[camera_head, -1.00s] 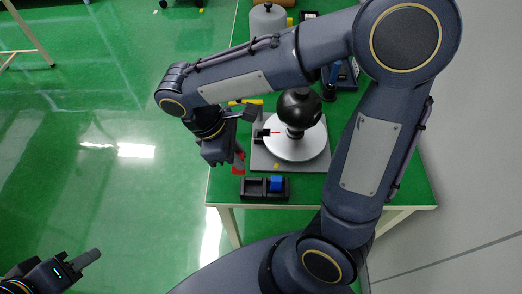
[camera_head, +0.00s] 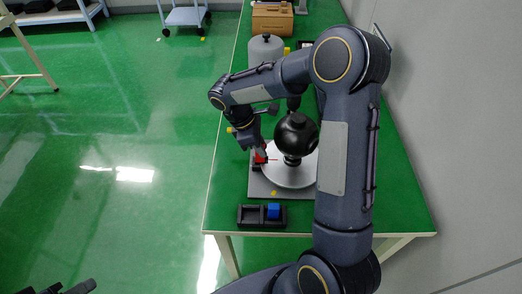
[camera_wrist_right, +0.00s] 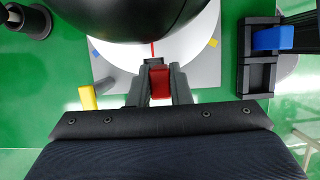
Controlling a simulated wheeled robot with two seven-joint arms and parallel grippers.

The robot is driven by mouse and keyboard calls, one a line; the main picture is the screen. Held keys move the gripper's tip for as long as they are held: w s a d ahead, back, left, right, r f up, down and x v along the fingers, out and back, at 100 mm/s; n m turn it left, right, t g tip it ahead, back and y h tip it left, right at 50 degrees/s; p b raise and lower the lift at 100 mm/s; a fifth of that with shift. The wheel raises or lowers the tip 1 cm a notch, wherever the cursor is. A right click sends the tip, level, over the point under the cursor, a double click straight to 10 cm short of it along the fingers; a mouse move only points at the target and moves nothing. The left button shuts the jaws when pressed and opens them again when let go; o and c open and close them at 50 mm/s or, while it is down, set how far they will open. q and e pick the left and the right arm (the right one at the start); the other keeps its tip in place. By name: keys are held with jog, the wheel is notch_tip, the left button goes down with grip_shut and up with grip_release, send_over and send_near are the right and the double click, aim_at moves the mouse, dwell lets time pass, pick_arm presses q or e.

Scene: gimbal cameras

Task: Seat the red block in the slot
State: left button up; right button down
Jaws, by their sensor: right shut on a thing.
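My right gripper (camera_head: 259,153) is shut on the red block (camera_head: 260,158), at the left edge of the white disc (camera_head: 285,177). In the right wrist view the red block (camera_wrist_right: 159,82) sits between the two fingers of my right gripper (camera_wrist_right: 159,80). A small black holder (camera_wrist_right: 153,62) is right in front of the block there; it shows partly below the block in the head view (camera_head: 256,168). Whether the block is inside its slot I cannot tell. My left gripper (camera_head: 82,286) is cut off at the bottom left, far from the table.
A black two-part tray (camera_head: 247,224) on the near table edge holds a blue block (camera_head: 273,211) in its right compartment; the left one is empty. A black ball (camera_head: 296,134) stands over the disc on a grey plate (camera_head: 262,190).

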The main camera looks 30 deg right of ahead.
jog(key=shift+w+d+f, duration=0.2)
jog(key=shift+w+f, duration=0.05)
jog(key=shift+f, duration=0.15)
jog(key=shift+w+d+f, duration=0.1)
jog(key=shift+w+f, duration=0.05)
jog(key=shift+f, duration=1.75)
jog(key=c, duration=1.4)
grip_release()
jog(key=shift+o, duration=0.3)
jog(key=v, duration=1.1)
jog(key=shift+r, duration=0.4)
jog(key=s+r+m+t+y, duration=0.3)
jog(key=s+r+m+y, duration=0.3)
jog(key=s, duration=0.8)
jog(key=s+a+m+t+y, duration=0.1)
jog(key=s+a+m+t, duration=0.2)
jog(key=s, duration=0.7)
jog(key=m+t, duration=0.2)
jog(key=m, duration=0.2)
jog(key=shift+s+a+f+m+y, duration=0.15)
jog(key=shift+a+f+m+y, duration=0.15)
jog(key=shift+y, duration=0.1)
